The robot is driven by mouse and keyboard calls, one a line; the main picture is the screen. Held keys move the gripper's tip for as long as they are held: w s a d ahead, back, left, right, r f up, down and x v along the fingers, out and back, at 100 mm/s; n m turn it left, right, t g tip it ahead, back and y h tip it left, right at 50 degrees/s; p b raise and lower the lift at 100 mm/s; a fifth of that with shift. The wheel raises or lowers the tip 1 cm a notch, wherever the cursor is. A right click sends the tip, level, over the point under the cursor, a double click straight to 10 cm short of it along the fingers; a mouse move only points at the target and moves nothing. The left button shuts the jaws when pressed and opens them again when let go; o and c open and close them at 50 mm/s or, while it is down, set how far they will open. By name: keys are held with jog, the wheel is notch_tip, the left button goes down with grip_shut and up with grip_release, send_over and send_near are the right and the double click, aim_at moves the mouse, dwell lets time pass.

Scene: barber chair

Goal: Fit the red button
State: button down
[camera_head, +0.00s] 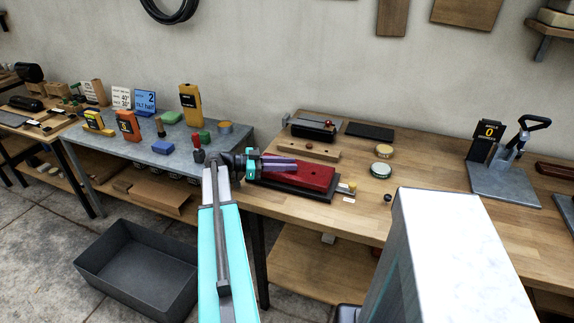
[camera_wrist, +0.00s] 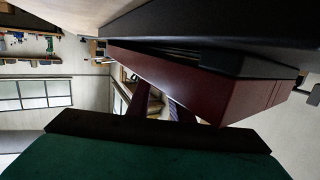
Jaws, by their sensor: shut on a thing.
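My gripper (camera_head: 282,164) reaches over the left part of a dark red padded block (camera_head: 308,178). The block lies on a black base on the wooden bench. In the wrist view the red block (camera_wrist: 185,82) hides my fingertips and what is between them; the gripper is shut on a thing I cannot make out. Two purplish fingers (camera_wrist: 160,105) run up to the block's edge. I cannot pick out the red button for certain. A small red piece (camera_head: 205,137) stands on the grey table, and a red spot (camera_head: 329,122) shows on a black box at the back.
Round tins (camera_head: 381,170) stand right of the block. A grey lever press (camera_head: 505,175) stands farther right. The grey table (camera_head: 130,140) at left holds coloured boxes and cards. A dark bin (camera_head: 140,268) is on the floor. Bare bench lies between the tins and the press.

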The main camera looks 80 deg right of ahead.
jog(key=c, duration=1.5)
grip_release()
jog(key=shift+w, duration=0.15)
jog(key=b+v, duration=0.3)
jog(key=v, duration=1)
jog(key=shift+w+a, duration=0.15)
jog(key=shift+w, duration=0.1)
